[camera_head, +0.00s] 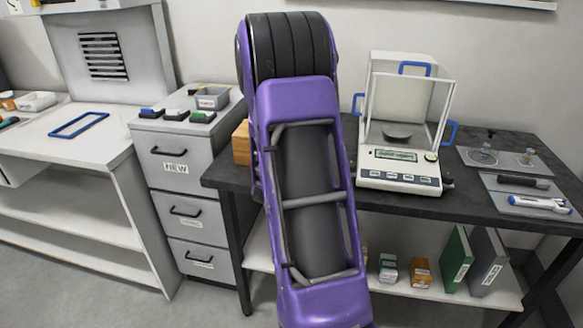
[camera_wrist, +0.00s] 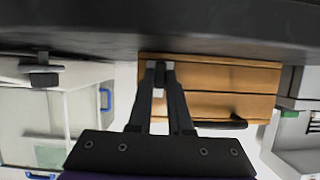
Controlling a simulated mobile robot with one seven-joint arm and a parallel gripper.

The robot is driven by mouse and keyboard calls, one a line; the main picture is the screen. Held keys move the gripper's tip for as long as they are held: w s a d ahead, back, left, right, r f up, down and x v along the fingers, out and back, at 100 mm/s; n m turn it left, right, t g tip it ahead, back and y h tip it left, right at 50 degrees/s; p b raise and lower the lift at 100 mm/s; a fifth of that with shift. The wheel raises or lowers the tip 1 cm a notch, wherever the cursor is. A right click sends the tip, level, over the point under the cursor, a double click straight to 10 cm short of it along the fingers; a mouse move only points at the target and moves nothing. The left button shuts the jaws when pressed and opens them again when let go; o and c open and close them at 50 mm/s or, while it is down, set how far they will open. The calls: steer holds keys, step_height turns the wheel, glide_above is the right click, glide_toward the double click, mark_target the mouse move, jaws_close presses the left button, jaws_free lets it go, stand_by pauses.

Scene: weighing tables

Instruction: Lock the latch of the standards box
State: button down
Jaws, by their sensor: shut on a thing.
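The standards box is a wooden, orange-brown box (camera_wrist: 225,78) that fills the middle of the wrist view, with plank lines across its front. In the head view only its left edge (camera_head: 241,143) shows; my arm hides the rest. My gripper (camera_wrist: 161,72) is at the box's front, its fingers closed around a small dark piece, which looks like the latch (camera_wrist: 159,75). A small pale plate shows between the fingers just beside it. Whether the latch is locked cannot be told. In the head view my gripper is hidden behind my arm.
The box stands on the dark table (camera_head: 480,205). A balance with a glass case (camera_head: 403,120) stands to its right, with trays of tools beyond. A grey drawer cabinet (camera_head: 187,190) stands left. A black handle (camera_wrist: 222,124) sits on the box near my gripper.

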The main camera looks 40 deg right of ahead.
stand_by(0.6)
steer(key=c, duration=1.1)
jaws_free()
steer(key=shift+b+v, duration=1)
steer(key=shift+v, duration=7.75)
steer(key=shift+w+a, duration=0.1)
